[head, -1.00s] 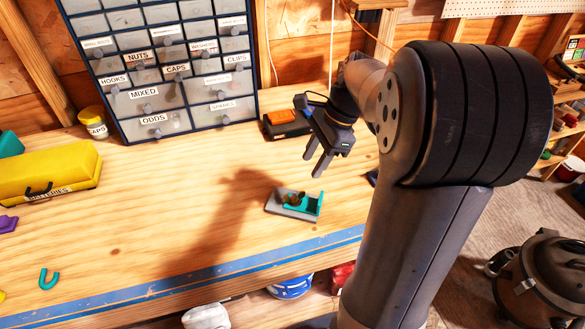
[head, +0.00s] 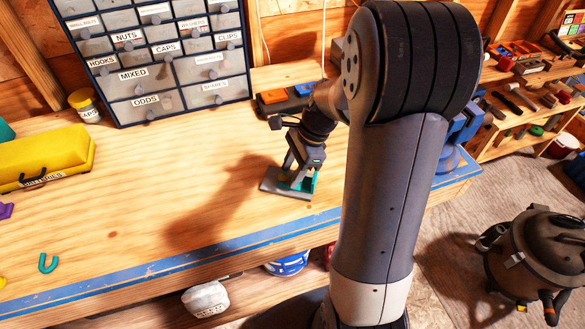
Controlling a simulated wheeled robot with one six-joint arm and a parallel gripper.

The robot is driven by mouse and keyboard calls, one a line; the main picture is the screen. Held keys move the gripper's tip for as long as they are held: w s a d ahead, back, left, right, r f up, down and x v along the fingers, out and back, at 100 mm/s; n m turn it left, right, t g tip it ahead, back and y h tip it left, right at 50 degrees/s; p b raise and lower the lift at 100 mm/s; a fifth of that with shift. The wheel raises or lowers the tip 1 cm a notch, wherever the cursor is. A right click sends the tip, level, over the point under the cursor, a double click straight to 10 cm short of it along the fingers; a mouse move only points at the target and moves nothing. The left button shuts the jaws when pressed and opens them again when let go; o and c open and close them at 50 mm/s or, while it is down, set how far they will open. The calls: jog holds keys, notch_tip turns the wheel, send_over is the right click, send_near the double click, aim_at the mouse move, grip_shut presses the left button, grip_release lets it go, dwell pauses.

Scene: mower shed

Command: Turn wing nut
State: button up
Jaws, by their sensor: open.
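The wing nut's fixture is a small grey base (head: 270,184) with a teal bracket (head: 309,186) on the bench. The wing nut itself is hidden behind my gripper's fingers in the head view. My gripper (head: 291,178) points down over the fixture, its fingers open and low around where the nut sits. I cannot tell whether the fingers touch the nut.
A drawer cabinet (head: 150,75) stands at the back, with a yellow-lidded jar (head: 85,105) beside it. A yellow batteries box (head: 45,158) lies at the left. An orange and black item (head: 273,97) sits behind my gripper. The bench's middle and front left are mostly clear.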

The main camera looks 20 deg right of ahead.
jog(key=shift+c, duration=0.2)
grip_shut()
jog(key=shift+s+r+m+p, duration=0.1)
jog(key=shift+m+p, duration=0.2)
jog(key=shift+m, duration=0.4)
jog(key=shift+m+t, duration=0.5)
jog(key=shift+m, duration=0.2)
jog(key=shift+o, duration=0.2)
grip_release()
